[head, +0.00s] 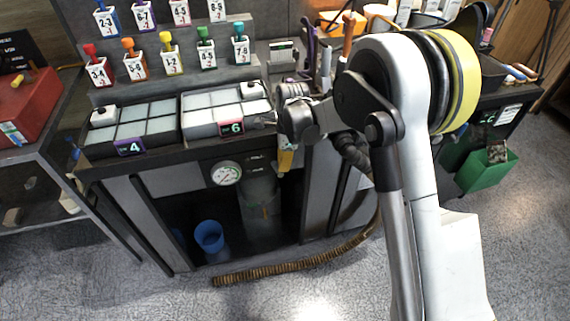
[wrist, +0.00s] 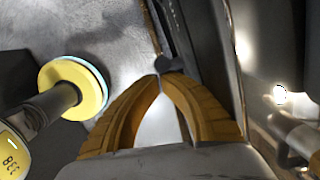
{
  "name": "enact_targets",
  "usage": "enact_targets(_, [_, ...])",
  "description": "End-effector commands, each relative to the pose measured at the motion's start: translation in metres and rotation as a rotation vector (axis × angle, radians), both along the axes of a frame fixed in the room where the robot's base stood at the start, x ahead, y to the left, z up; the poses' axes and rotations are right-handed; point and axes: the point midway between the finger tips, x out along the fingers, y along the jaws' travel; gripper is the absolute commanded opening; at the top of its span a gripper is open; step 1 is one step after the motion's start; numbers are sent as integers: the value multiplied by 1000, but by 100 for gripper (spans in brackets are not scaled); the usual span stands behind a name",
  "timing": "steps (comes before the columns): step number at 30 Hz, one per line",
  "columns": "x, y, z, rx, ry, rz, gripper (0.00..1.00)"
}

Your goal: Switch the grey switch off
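In the wrist view, my gripper (wrist: 160,80) has two yellow fingers whose tips meet. A small dark grey knob-like piece (wrist: 172,64) lies right at the tips; I cannot tell whether it is the grey switch or whether the tips touch it. In the head view, my gripper (head: 284,165) points down at the front edge of the workbench, right of the round gauge (head: 226,173). The wrist hides most of it, and I cannot make out the grey switch there.
Trays labelled 4 (head: 130,148) and 6 (head: 200,128) sit on the bench, left of my wrist. A blue cup (head: 209,236) stands on the lower shelf. A ribbed hose (head: 290,268) lies on the floor. A yellow disc (wrist: 75,88) shows left of my fingers.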

Motion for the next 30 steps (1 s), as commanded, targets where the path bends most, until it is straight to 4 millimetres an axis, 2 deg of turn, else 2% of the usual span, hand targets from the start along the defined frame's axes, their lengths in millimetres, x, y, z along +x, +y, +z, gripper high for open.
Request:
enact_targets(5, [2, -9, 3, 1, 0, -1, 0])
enact_targets(10, [8, -43, 14, 1, 0, -1, 0])
enact_targets(15, [5, -37, 62, 1, 0, 5, 0])
enact_targets(21, [2, -35, 98, 1, 0, 5, 0])
enact_targets(25, [2, -35, 109, 1, 0, 5, 0])
enact_targets(30, [1, -35, 112, 1, 0, 5, 0])
